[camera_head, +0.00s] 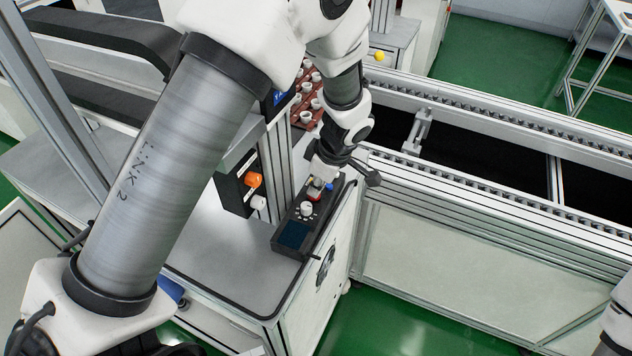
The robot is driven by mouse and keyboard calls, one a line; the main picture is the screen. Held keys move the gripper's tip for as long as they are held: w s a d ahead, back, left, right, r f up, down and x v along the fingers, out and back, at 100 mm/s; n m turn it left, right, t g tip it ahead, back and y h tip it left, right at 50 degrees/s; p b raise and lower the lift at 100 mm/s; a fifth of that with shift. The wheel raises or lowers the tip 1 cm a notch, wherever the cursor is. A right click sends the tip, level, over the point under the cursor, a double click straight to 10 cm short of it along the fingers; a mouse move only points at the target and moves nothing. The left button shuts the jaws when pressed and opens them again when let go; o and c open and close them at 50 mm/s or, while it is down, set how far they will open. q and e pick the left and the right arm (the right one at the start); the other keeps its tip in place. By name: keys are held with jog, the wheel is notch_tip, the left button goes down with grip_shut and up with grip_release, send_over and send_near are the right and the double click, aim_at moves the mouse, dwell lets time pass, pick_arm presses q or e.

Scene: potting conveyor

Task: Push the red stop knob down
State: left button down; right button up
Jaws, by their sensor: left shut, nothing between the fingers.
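My left gripper (318,186) is shut and empty, pointing down over the dark control box (282,248) on the corner of the grey bench. The red stop knob (315,197) shows only as a small patch of red at the fingertips; the gripper hides most of it. The fingertips are at the knob, but I cannot tell whether they touch it or how far down it is. My right gripper is out of view; only part of my right arm shows at the lower right.
A white knob (306,209) and a blue button (330,186) sit beside the red knob on the box. An orange switch (254,180) is on a panel to the left. Red trays of white pots (308,117) stand behind. The conveyor (480,190) runs to the right.

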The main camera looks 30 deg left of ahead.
pick_arm(q)
jog(key=shift+r+p, duration=0.4)
jog(key=shift+r, duration=0.05)
notch_tip(320, 180, up, 4)
jog(key=shift+w+f+p, duration=0.15)
jog(key=shift+f+p, duration=0.05)
jog(key=shift+p, duration=1.05)
jog(key=b+v, duration=0.2)
jog(key=v, duration=0.7)
jog(key=shift+d+r, duration=0.15)
jog(key=shift+r, duration=0.05)
